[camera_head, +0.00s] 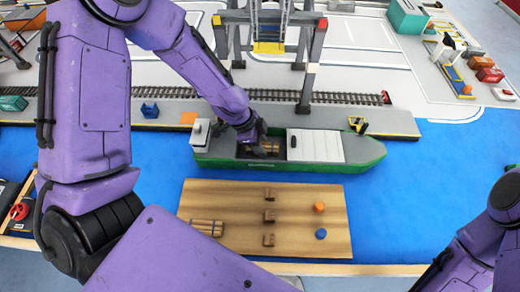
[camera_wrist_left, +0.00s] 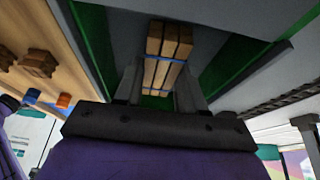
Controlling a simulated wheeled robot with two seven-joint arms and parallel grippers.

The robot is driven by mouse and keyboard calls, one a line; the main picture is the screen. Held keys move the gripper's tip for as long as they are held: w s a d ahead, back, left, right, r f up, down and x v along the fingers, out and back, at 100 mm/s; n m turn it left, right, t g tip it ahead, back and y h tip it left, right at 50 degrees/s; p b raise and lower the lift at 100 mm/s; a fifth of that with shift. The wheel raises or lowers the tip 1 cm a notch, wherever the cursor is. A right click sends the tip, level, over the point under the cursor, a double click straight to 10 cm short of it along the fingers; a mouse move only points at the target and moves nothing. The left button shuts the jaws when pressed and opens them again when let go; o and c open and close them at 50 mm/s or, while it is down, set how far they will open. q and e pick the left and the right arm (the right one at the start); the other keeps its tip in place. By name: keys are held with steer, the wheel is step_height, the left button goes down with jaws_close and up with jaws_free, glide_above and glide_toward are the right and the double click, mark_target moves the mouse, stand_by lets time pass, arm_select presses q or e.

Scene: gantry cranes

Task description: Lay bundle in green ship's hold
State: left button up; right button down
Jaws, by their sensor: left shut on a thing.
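The green ship (camera_head: 350,163) floats on the blue water in the head view, with its open hold left of a grey-white cover. My left gripper (camera_head: 262,149) reaches down into the hold from above. It is shut on a bundle of tan wooden bars (camera_wrist_left: 166,48), tied with a blue band. In the left wrist view the bundle lies between the fingers, with green hold walls (camera_wrist_left: 238,65) on both sides. The fingers partly hide the bundle in the head view, and I cannot tell whether it touches the hold floor. My right gripper is out of view.
A wooden deck (camera_head: 240,200) in front of the ship bears another bundle (camera_head: 207,228), several brown blocks, an orange piece (camera_head: 319,208) and a blue piece (camera_head: 321,233). A gantry crane (camera_head: 310,70) and rail track (camera_head: 345,98) stand behind the ship on the quay.

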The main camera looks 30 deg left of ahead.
arm_select(q)
steer(key=shift+f, duration=0.3)
steer(key=o, duration=1.1)
steer(key=shift+c, duration=0.2)
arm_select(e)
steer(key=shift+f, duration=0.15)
arm_select(q)
steer(key=shift+r, duration=0.1)
steer(key=shift+r+p, duration=0.25)
steer(key=shift+p, duration=0.1)
steer(key=v, duration=1.1)
steer(key=shift+r+p, duration=0.35)
steer(key=shift+p, duration=0.05)
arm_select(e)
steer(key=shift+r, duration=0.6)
arm_select(q)
steer(key=shift+a, duration=0.1)
